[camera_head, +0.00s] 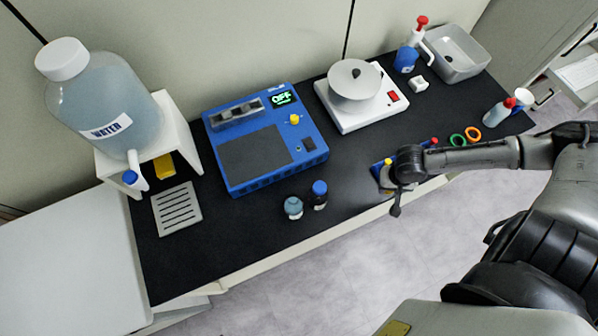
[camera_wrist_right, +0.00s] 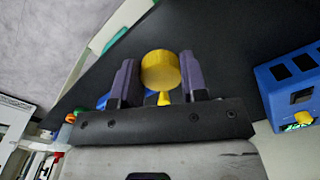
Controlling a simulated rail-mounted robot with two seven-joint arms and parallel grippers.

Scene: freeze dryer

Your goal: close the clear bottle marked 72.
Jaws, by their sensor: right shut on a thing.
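A small clear bottle (camera_head: 293,207) stands on the black bench top, in front of the blue machine; its marking is too small to read. Its top looks bluish grey, and I cannot tell if it is open. My right gripper (camera_head: 388,190) is near the bench's front edge, to the right of the bottle and apart from it. In the right wrist view, the right gripper (camera_wrist_right: 159,82) is shut on a yellow round-topped stopper (camera_wrist_right: 161,68). My left gripper is out of view.
A dark bottle with a blue cap (camera_head: 319,194) stands close beside the clear bottle. The blue machine (camera_head: 260,145) is behind them. A white device with a round pan (camera_head: 354,84) is farther back. Green (camera_head: 457,140) and orange (camera_head: 473,134) rings lie at right.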

